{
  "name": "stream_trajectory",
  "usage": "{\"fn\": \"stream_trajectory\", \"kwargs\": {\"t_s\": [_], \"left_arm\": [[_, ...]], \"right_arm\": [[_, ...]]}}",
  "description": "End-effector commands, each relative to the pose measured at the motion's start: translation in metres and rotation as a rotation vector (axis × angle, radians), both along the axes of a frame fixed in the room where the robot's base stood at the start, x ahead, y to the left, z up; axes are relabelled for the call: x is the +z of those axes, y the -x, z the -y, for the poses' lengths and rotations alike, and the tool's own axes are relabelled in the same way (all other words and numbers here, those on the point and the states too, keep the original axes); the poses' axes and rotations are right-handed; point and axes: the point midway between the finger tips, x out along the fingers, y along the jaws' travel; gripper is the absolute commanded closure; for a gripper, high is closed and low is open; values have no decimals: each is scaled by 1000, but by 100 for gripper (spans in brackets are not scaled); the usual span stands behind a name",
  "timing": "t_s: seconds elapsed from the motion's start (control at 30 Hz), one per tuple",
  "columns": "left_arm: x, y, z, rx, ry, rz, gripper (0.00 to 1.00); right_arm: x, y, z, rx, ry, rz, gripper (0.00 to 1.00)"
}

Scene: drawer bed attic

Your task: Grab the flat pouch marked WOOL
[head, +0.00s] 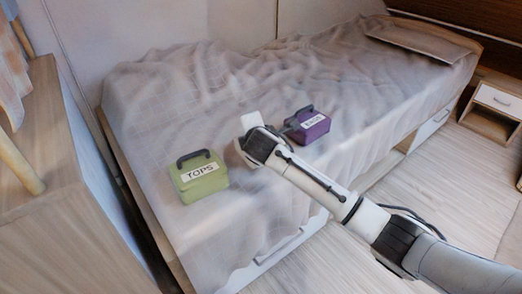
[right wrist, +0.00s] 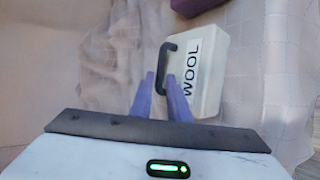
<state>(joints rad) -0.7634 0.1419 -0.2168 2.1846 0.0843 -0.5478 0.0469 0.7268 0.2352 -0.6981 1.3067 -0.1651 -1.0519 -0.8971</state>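In the head view the fingertips are hidden by the wrist. My left gripper is not in view.
A green TOPS pouch (head: 202,180) lies on the bed (head: 225,100) left of my right gripper. A purple pouch (head: 308,126) lies close on its right. A wooden cabinet (head: 60,215) stands at the left and a nightstand (head: 495,100) at the far right.

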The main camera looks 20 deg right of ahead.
Motion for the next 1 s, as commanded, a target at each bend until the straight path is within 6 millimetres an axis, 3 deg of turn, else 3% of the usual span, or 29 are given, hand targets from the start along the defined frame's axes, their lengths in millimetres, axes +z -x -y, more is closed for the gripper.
{"fn": "stream_trajectory", "kwargs": {"t_s": [0.33, 0.43, 0.77, 0.87, 1.0], "left_arm": [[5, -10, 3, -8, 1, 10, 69], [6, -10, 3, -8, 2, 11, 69], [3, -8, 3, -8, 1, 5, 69], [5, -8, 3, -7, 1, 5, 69], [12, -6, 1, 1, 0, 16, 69]], "right_arm": [[-3, -7, 1, 1, 0, 1, 85], [-3, -7, 1, 1, 0, 1, 100], [-3, -7, 1, 1, 0, 1, 100], [3, -7, 1, 0, -1, 2, 100], [27, -8, 1, 1, -1, 5, 100]]}}
